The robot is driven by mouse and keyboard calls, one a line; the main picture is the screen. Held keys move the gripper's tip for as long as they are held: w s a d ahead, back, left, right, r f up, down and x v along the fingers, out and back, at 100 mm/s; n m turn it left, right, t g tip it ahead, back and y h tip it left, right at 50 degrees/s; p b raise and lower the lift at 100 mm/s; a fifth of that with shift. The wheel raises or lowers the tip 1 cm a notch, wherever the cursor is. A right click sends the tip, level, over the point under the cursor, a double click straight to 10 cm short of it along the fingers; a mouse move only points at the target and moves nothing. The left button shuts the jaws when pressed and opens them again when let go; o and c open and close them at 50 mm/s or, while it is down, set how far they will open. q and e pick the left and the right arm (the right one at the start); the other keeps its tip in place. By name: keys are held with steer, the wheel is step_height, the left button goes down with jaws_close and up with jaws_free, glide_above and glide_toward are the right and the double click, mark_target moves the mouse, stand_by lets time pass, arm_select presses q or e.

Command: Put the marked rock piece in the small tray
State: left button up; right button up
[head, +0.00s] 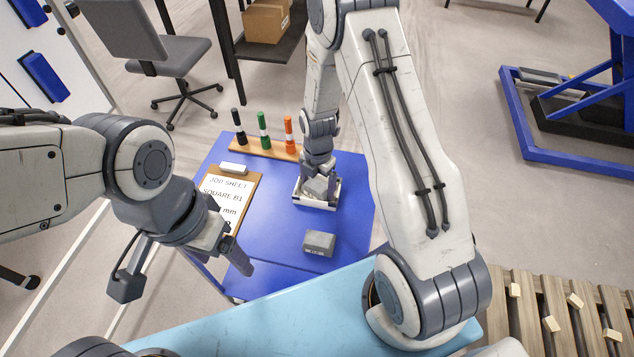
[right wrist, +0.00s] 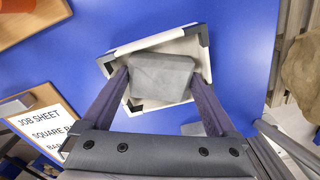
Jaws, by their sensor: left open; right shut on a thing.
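A grey rock piece (right wrist: 160,77) is between the fingers of my right gripper (head: 318,178), which is shut on it. It also shows in the head view (head: 316,188). The small white tray (right wrist: 178,43) with dark corners is directly below the rock, on the blue cart top; whether the rock touches its floor I cannot tell. A second grey block (head: 319,242) lies on the cart in front of the tray, with a small light label on its front side. No mark can be made out on the held rock. My left gripper (head: 232,250) is open and empty, left of that block.
A wooden rack (head: 263,147) with black, green and orange markers stands behind. A light blue surface (head: 265,312) is nearest me. The cart top (head: 270,210) has free room around the tray.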

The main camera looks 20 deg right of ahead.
steer(key=shift+f, duration=0.1)
steer(key=o, duration=1.4)
